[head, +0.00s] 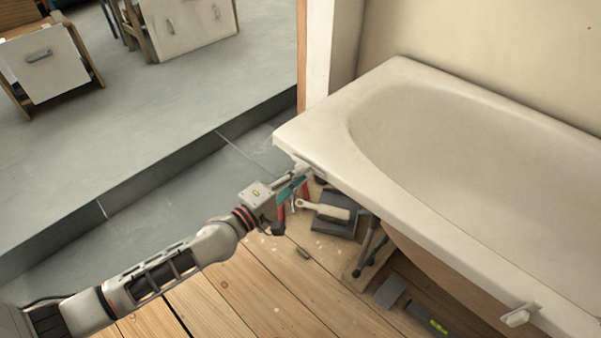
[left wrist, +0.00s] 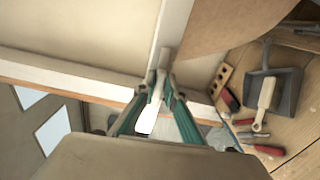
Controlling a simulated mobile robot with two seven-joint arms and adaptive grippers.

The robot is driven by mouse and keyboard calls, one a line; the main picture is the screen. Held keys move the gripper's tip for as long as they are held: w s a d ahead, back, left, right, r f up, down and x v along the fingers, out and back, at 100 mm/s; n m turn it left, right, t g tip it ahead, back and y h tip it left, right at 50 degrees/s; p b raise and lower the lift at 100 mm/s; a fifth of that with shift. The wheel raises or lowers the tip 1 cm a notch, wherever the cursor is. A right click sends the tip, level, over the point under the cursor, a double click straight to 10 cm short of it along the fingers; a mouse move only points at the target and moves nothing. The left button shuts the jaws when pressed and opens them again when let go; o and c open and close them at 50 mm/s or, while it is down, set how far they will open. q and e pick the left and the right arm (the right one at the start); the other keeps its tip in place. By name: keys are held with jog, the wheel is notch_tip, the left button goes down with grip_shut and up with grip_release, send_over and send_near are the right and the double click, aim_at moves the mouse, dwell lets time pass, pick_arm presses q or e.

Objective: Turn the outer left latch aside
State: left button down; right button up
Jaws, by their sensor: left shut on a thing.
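The white bathtub (head: 330,125) stands at the right of the head view. The white outer left latch (head: 304,167) sits under its left front corner, partly hidden by my gripper there. My left gripper (head: 297,178) reaches it from the lower left and is shut on it. In the left wrist view the pale latch handle (left wrist: 151,112) lies between the teal fingers of my left gripper (left wrist: 158,94). My right gripper is in neither view.
A second white latch (head: 517,314) sits on the tub's front edge at the lower right. A dustpan (left wrist: 287,90) with a brush (left wrist: 264,106) lies on the wooden floor below the tub. A grey level (head: 427,318) lies nearby. Bare planks (head: 235,300) show in front.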

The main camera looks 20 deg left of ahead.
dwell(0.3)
pick_arm(q)
jog(key=c, duration=2.1)
grip_release()
jog(key=shift+s, duration=0.1)
jog(key=v, duration=1.1)
jog(key=shift+s+a+r, duration=0.1)
jog(key=shift+s+a, duration=0.05)
jog(key=shift+s, duration=0.25)
